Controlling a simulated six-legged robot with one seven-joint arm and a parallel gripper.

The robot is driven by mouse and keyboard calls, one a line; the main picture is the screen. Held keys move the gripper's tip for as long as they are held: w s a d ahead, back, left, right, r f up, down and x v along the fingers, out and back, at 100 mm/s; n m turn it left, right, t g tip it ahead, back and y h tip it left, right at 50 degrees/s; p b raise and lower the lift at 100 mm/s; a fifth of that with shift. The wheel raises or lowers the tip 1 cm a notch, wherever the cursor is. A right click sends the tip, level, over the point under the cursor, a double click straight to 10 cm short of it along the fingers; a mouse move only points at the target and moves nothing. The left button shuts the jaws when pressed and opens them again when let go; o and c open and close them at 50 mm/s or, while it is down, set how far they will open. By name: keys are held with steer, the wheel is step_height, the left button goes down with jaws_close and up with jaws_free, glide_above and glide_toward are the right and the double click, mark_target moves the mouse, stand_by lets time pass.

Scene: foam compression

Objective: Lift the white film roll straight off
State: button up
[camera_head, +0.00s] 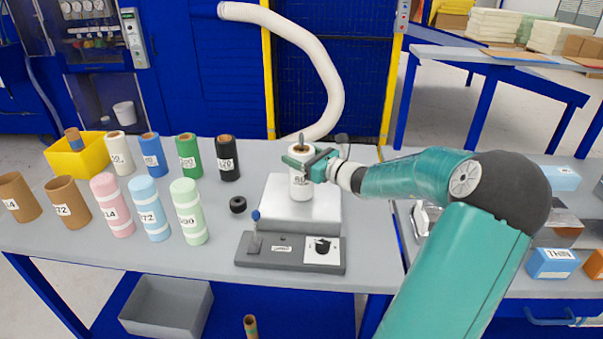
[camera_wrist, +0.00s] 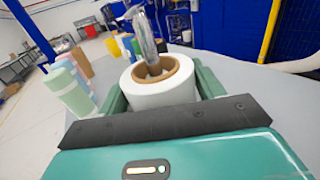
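The white film roll (camera_head: 301,186) stands upright over the metal platform (camera_head: 272,211), with a label on its side. A metal spindle (camera_head: 301,139) sticks up out of its brown core. In the wrist view the roll (camera_wrist: 160,97) is seen from above, with the spindle (camera_wrist: 147,38) inside the core. My gripper (camera_head: 308,164) is at the roll's upper part, level, reaching in from the right. Its green fingers lie against both sides of the roll, with no clear gap. The roll's base shows no clear gap above the platform.
A grey control box (camera_head: 290,252) with a lever and dial stands in front of the platform. Several upright rolls and a yellow bin (camera_head: 78,157) fill the table's left. A white hose (camera_head: 325,72) hangs behind the spindle.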

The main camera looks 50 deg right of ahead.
steer(key=c, duration=1.1)
steer(key=shift+r, duration=0.2)
